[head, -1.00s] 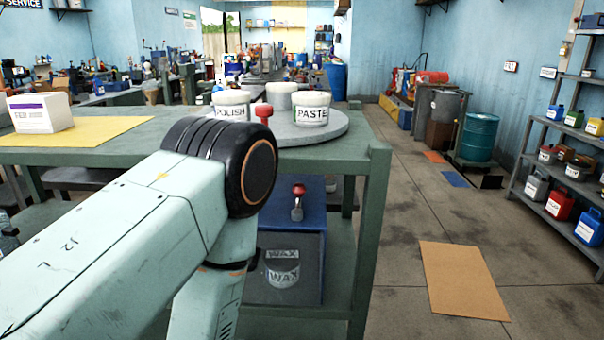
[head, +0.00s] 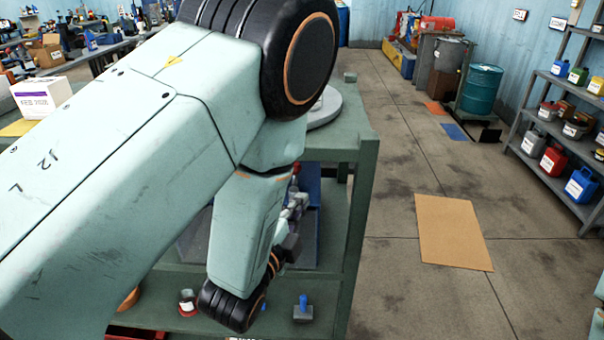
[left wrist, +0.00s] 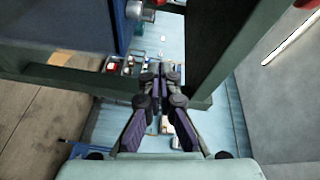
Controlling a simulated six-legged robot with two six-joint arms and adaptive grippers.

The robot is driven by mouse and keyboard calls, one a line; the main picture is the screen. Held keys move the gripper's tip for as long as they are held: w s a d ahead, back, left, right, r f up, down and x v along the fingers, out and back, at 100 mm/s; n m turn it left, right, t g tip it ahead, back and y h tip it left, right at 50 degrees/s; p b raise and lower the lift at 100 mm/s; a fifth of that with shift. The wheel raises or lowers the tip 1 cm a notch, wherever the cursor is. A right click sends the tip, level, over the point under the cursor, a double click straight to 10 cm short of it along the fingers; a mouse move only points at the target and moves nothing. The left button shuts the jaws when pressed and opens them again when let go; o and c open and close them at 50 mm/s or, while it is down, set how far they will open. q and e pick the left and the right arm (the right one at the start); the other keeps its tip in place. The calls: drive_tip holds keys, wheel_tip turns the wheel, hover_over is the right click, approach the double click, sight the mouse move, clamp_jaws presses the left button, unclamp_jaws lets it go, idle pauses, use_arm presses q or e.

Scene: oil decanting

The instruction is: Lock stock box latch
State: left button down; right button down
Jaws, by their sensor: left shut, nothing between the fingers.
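The blue stock box (head: 313,198) stands on the bench's lower shelf, mostly hidden behind my left arm. Its latch has a red knob (head: 296,169), which shows just above my left gripper (head: 296,198) in the head view. In the left wrist view the box's blue side (left wrist: 75,22) is at the upper left, with the latch's metal part (left wrist: 139,11) at its right edge. My left gripper (left wrist: 158,70) is shut and empty, below the latch in that view. I cannot tell whether its fingertips touch the latch. My right gripper is not in view.
The green bench (head: 362,200) has a leg close right of the box. A blue-topped item (head: 303,309) and a small open tin (head: 187,302) stand low near my wrist. A round grey tray (head: 326,107) is on the benchtop. The floor at right is clear around a tan mat (head: 454,232).

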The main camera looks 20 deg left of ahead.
use_arm(q)
drive_tip(key=w, duration=0.3)
drive_tip(key=w+p, duration=0.1)
drive_tip(key=w, duration=0.2)
drive_tip(key=w+p, duration=0.1)
drive_tip(key=w, duration=0.3)
drive_tip(key=shift+w+d+f, duration=0.1)
drive_tip(key=shift+d+f, duration=0.1)
drive_tip(key=shift+d, duration=0.05)
drive_tip(key=shift+w+a+f, duration=0.1)
drive_tip(key=shift+a+f, duration=0.05)
drive_tip(key=shift+a, duration=0.45)
drive_tip(key=shift+w+a+f, duration=0.1)
drive_tip(key=shift+a, duration=0.45)
drive_tip(key=shift+w+a+f+p, duration=0.1)
drive_tip(key=shift+a+p, duration=0.25)
drive_tip(key=shift+a, duration=0.3)
drive_tip(key=shift+w+a+f, duration=0.1)
drive_tip(key=shift+a, duration=0.1)
